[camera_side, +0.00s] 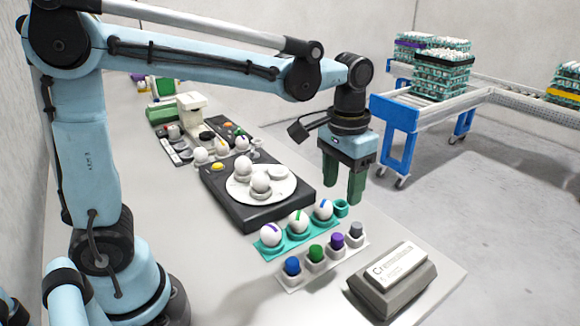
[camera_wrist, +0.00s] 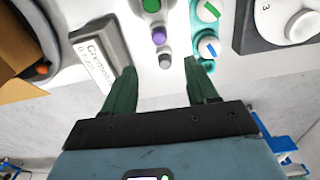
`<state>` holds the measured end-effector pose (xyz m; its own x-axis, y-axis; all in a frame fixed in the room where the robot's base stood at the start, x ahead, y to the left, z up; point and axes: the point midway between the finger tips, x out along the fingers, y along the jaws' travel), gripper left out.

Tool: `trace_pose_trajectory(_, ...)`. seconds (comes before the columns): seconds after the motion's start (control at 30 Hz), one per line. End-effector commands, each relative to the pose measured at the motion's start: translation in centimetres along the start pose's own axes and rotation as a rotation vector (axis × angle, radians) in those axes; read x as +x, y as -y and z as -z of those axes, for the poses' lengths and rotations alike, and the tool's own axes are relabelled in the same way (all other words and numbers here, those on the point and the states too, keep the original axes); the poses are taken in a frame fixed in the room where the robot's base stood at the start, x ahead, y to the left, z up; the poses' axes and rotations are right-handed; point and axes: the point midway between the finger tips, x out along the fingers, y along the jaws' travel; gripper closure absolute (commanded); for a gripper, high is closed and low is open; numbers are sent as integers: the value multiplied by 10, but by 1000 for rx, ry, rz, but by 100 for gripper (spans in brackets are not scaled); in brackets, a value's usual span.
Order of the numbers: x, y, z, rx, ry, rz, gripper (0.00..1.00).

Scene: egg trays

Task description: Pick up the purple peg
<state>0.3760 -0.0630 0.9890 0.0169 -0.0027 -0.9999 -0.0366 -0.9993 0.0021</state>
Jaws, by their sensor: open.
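The purple peg (camera_side: 337,241) stands upright in a white holder (camera_side: 290,283), between a green peg (camera_side: 315,253) and a grey peg (camera_side: 356,230). A blue peg (camera_side: 292,265) is at the holder's near left end. My gripper (camera_side: 343,195) is open and empty, pointing down, above and behind the holder's grey end. In the wrist view the purple peg (camera_wrist: 158,36) lies beyond my gripper's fingertips (camera_wrist: 160,68), and the grey peg (camera_wrist: 165,60) shows between them. The fingers appear apart from the pegs.
A teal tray (camera_side: 285,247) with marked white eggs stands beside the holder. A grey box with a white label (camera_side: 398,270) sits to the right. A black device with a round plate (camera_side: 265,203) is behind. Bare table lies at front left.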

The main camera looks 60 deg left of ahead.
Motion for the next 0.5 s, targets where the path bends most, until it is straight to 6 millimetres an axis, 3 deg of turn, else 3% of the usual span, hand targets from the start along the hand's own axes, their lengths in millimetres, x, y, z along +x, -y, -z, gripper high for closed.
trace_pose_trajectory(0.17,9,-2,3,1,20,3,42)
trace_pose_trajectory(0.5,57,-2,2,1,18,2,42)
